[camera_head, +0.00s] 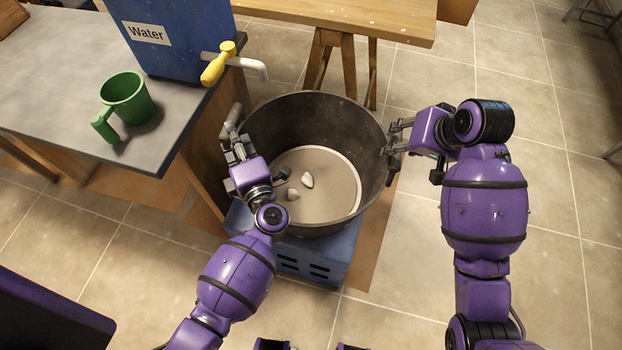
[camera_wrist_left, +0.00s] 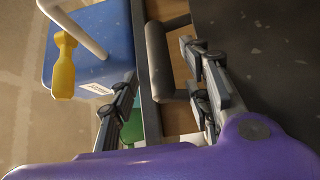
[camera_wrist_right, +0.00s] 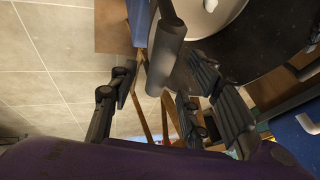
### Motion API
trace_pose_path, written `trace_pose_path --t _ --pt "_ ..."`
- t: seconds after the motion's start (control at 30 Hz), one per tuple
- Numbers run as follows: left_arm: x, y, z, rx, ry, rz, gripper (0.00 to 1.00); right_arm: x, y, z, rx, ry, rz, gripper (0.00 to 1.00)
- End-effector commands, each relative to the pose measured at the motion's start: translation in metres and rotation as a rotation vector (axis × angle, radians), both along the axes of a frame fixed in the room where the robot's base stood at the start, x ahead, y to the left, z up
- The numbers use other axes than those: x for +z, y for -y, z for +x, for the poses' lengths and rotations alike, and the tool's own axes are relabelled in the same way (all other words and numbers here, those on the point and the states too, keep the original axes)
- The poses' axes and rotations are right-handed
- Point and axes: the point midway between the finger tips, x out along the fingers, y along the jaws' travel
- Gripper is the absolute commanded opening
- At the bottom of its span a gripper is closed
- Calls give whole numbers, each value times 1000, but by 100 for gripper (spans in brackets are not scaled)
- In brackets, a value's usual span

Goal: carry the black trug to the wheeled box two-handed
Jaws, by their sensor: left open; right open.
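The black trug (camera_head: 310,115) stands upright in the middle of the head view, with a pale grey layer and a few small white lumps inside. A blue box (camera_head: 315,262) with dark slots shows under it; I see no wheels. My left gripper (camera_head: 232,146) is open at the trug's left handle. In the left wrist view that grey handle (camera_wrist_left: 158,62) lies between the spread fingers (camera_wrist_left: 165,98). My right gripper (camera_head: 396,138) is open at the right rim. In the right wrist view the right handle (camera_wrist_right: 166,60) lies between its open fingers (camera_wrist_right: 160,85).
A grey-topped table (camera_head: 60,80) at left holds a green jug (camera_head: 126,98) and a blue water container (camera_head: 170,35) with a yellow-handled tap (camera_head: 218,64) close to the trug. A wooden table (camera_head: 350,18) stands behind.

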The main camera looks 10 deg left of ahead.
Motion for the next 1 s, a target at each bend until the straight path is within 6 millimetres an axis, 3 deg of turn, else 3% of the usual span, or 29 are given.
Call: trace_pose_path --t 0.3,0.7,1.0 --pt "0 -23 34 -2 1 1 44 -36 -11 16 1 -2 0 44" --pt "0 -26 38 -2 1 -1 43 -41 -13 18 0 0 -1 43" --pt "0 -26 38 -2 1 -1 4 -41 -13 18 0 0 0 3"
